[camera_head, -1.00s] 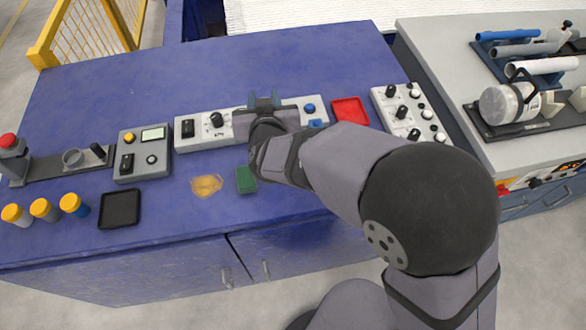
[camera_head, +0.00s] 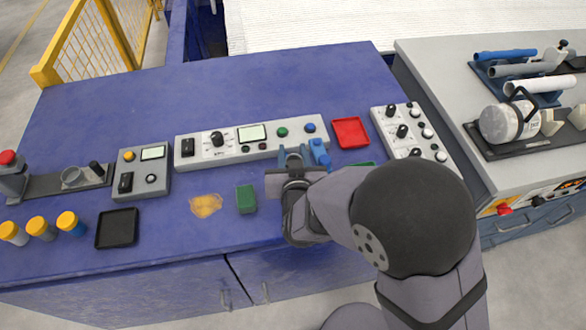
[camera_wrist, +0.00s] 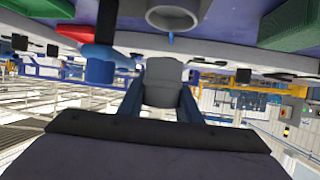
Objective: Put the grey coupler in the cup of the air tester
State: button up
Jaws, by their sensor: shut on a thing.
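My gripper (camera_head: 292,155) reaches over the blue bench, with its blue fingers pointing away from me. In the wrist view, my gripper (camera_wrist: 161,98) is shut on a grey piece, apparently the grey coupler (camera_wrist: 163,76). A grey round cup with an open mouth (camera_wrist: 178,14) stands at the top of that tilted-over view, apart from the held piece; my gripper hides that spot in the head view. Another grey cup (camera_head: 72,177) sits on a dark bar at the far left. I cannot tell which cup belongs to the air tester.
A blue fixture (camera_head: 320,153) is close right of my gripper. A long control panel (camera_head: 235,147) lies behind it and a red tray (camera_head: 351,132) further right. A green block (camera_head: 246,198) is to the left. A black tray (camera_head: 117,228) and yellow-capped jars (camera_head: 68,221) are far left.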

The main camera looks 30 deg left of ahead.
jog(key=shift+f, duration=2.85)
jog(key=shift+f, duration=0.1)
jog(key=shift+f, duration=0.15)
jog(key=o, duration=1)
jog(key=shift+o, duration=0.2)
